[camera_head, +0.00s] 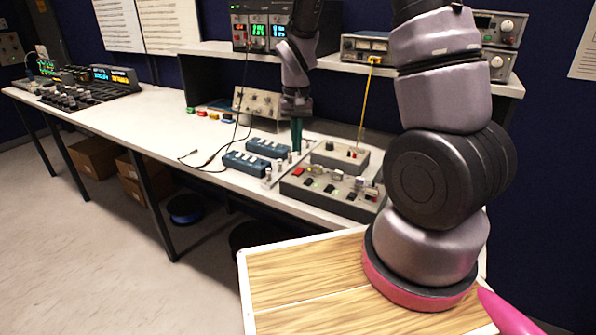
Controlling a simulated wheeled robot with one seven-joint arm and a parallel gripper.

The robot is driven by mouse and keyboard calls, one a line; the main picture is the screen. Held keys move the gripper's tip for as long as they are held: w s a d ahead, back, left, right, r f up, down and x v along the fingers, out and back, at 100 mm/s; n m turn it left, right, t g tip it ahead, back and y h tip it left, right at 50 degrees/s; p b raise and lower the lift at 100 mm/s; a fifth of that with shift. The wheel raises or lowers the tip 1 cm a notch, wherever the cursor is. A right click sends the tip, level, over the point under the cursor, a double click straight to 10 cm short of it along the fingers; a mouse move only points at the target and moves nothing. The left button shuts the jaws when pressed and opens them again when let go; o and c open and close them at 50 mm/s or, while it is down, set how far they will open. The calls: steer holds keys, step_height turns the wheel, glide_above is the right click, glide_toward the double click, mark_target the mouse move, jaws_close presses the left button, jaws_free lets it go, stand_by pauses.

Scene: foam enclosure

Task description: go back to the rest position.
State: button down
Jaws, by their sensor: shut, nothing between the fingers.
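My gripper (297,137) is at the end of my grey arm, in the middle of the head view. It points down over the bench, near the blue-grey boxes and the grey control box. Its narrow greenish fingers are together with nothing between them. I cannot tell whether the tips touch anything on the bench. My arm's large grey and black links fill the right side and rise out of the top of the view.
The white bench (150,118) holds two blue boxes (245,161), a grey control box (325,192) and a dark cable (205,168). A yellow cable (364,105) hangs from the shelf (215,48). Cardboard boxes (93,157) stand below. The bench's left middle is clear.

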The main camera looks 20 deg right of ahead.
steer(key=s+d+r+t+y, duration=0.1)
steer(key=s+d+r+t, duration=0.1)
steer(key=r, duration=0.7)
steer(key=s+d+r+t, duration=0.1)
steer(key=s+r, duration=0.2)
steer(key=r, duration=0.6)
steer(key=s+d+r+m+t+y, duration=0.1)
steer(key=s+r+t, duration=0.3)
steer(key=s+r, duration=0.7)
steer(key=shift+s+d, duration=0.6)
steer(key=shift+d, duration=0.3)
